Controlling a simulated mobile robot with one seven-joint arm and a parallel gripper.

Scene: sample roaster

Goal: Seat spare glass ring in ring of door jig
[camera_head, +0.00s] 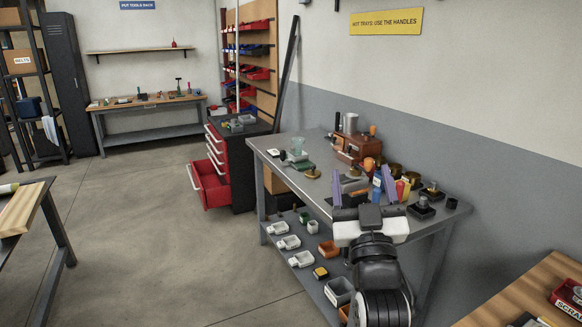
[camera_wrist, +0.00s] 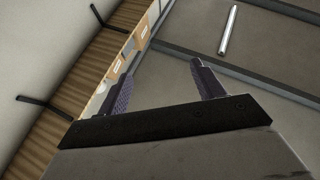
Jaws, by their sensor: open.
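My gripper (camera_head: 361,178) is raised in front of the workbench in the head view, its two purple fingers apart with nothing seen held between them. In the wrist view the open fingers (camera_wrist: 158,78) point away from the bench. A clear, glass-like piece (camera_head: 297,146) stands on a green base at the bench's left end. A dark block with a pale round top (camera_head: 431,187) is at the right end. I cannot tell which of these is the door jig or the spare glass ring; both are small in view. My gripper hides part of the bench middle.
The grey workbench (camera_head: 270,149) also bears a brown machine (camera_head: 352,147), brass cups and bottles. Its lower shelf holds several white bins (camera_head: 289,242). A red cabinet drawer (camera_head: 210,188) stands open to the left. The floor at left is clear.

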